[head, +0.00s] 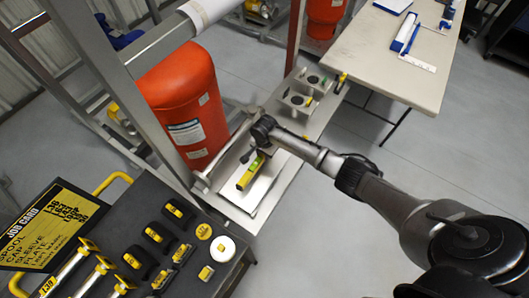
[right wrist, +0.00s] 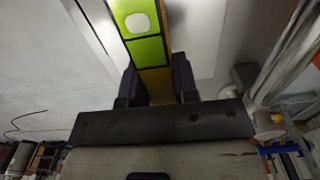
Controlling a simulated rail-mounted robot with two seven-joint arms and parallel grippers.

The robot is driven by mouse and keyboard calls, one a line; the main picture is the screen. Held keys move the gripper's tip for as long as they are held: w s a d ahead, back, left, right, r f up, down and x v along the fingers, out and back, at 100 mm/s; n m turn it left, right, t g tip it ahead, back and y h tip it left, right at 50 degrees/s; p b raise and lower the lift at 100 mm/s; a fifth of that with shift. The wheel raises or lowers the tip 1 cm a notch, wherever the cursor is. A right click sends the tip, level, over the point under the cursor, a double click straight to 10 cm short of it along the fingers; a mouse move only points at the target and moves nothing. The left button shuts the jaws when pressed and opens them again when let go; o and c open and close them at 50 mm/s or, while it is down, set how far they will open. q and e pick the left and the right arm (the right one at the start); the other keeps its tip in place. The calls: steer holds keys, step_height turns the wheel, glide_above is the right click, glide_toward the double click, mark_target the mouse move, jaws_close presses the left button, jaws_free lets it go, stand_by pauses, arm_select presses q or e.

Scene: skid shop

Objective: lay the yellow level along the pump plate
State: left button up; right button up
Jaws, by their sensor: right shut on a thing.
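The yellow level (head: 247,176) lies lengthwise over the pale pump plate (head: 270,196) on the grey skid, in the middle of the head view. My right gripper (head: 262,150) is at the level's far end. In the right wrist view the level (right wrist: 146,52) stands between the two dark fingers of my right gripper (right wrist: 157,82), which are shut on it. Whether the level touches the plate or hangs just above it, I cannot tell. My arm and gripper hide the level's far end in the head view. My left gripper is not in view.
A large orange tank (head: 186,105) and a grey frame post (head: 98,72) stand left of the plate. A black tool cart (head: 222,272) with a job card (head: 45,228) is at the lower left. Brackets (head: 300,98) sit farther along the skid. A pale table (head: 385,65) is at the upper right.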

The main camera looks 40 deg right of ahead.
steer(key=shift+f, duration=0.3)
steer(key=shift+f+b, duration=0.25)
steer(key=shift+b, duration=0.05)
steer(key=shift+f, duration=0.5)
steer(key=shift+f+b, duration=0.35)
steer(key=shift+f, duration=0.15)
stand_by(0.3)
steer(key=shift+f, duration=0.25)
stand_by(0.4)
steer(key=shift+f, duration=0.35)
